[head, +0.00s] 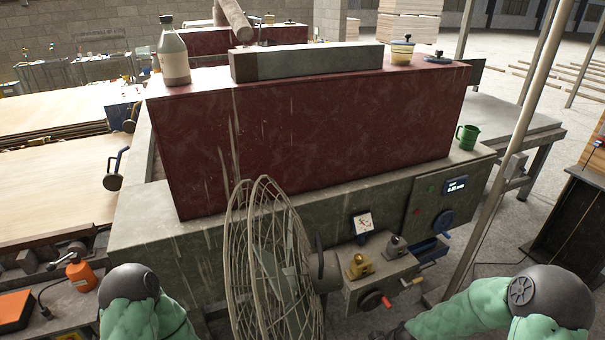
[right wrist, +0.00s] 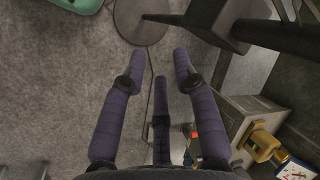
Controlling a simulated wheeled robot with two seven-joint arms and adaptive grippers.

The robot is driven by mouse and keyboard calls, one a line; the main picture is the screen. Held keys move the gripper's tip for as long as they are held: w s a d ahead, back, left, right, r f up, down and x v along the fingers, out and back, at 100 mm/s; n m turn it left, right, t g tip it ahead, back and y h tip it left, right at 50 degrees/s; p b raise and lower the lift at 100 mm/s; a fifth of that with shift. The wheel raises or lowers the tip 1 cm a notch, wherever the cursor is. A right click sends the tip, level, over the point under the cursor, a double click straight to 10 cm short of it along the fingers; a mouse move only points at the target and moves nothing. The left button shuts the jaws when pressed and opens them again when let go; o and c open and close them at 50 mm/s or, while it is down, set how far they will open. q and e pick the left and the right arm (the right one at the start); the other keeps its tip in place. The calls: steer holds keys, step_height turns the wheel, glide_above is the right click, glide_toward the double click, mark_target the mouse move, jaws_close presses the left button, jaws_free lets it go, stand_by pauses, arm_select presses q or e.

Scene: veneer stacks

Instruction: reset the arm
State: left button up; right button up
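My right gripper (right wrist: 159,68) shows in the right wrist view with its purple padded fingers spread apart. In the head view my right arm (head: 470,305) comes in at the lower right, with green padding and a dark round joint. Its gripper is out of that frame. My left arm (head: 140,320) shows at the lower left, also green with a dark joint. My left gripper is not in any view.
A wire-cage fan (head: 270,265) stands between my arms, before a dark red machine (head: 310,130). A box (head: 378,285) with yellow and grey fittings is right of the fan. A slanting pole (head: 505,170) rises at right.

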steer(key=s+a+f+n+g, duration=0.1)
steer(key=s+a+f, duration=0.1)
steer(key=s+f, duration=0.45)
steer(key=s+a+f+n, duration=0.1)
steer(key=s+a+f, duration=0.2)
steer(key=s+f, duration=0.4)
arm_select(q)
step_height(320, 180, down, 11)
steer(key=b, duration=1.1)
arm_select(e)
step_height(320, 180, down, 8)
steer(key=w+a, duration=0.1)
steer(key=shift+w+a+n+h, duration=0.15)
steer(key=shift+w+n+h, duration=0.15)
steer(key=shift+w, duration=0.05)
arm_select(q)
steer(key=shift+r, duration=0.1)
arm_select(e)
steer(key=shift+r, duration=0.1)
